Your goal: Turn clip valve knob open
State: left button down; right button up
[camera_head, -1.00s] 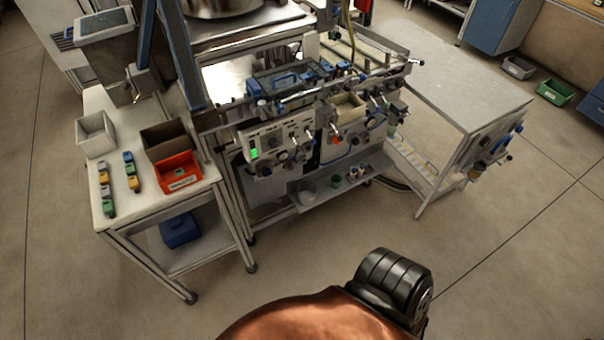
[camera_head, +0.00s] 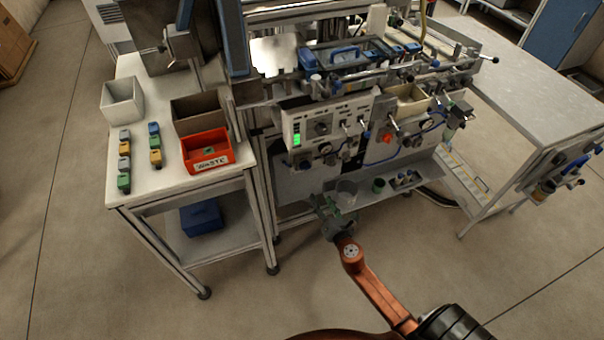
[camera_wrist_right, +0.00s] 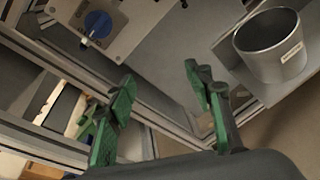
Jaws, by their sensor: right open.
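The machine's front carries several knobs and valves, and I cannot tell for sure which is the clip valve knob. In the right wrist view a round blue knob (camera_wrist_right: 98,24) sits on a light plate at the upper left. In the head view a control panel (camera_head: 328,122) has dark knobs and a green light, with small valves below it. My right gripper (camera_head: 326,206) is below and in front of the panel, apart from it. Its green fingers (camera_wrist_right: 160,80) are spread and empty in the wrist view, lower right of the blue knob. My left gripper is not in view.
A metal cup (camera_wrist_right: 272,45) stands on the machine's lower shelf, right of my right gripper in the wrist view. Open floor (camera_head: 510,280) lies at the front right.

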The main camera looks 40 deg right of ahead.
aim_at(307, 169)
notch_tip(307, 169, up, 8)
jog(key=w+a+n+t+b, duration=0.1)
jog(key=w+a+n+t, duration=0.1)
jog(key=w+n, duration=0.15)
jog(key=shift+n, duration=0.35)
jog(key=x, duration=0.6)
jog(key=shift+d+r, duration=0.3)
jog(key=shift+r, duration=0.1)
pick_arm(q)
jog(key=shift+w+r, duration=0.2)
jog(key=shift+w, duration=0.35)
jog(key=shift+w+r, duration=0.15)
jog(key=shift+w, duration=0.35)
pick_arm(e)
jog(key=shift+w+d, duration=0.1)
jog(key=shift+w, duration=0.25)
pick_arm(q)
jog(key=shift+b, duration=0.3)
pick_arm(e)
jog(key=c, duration=1.2)
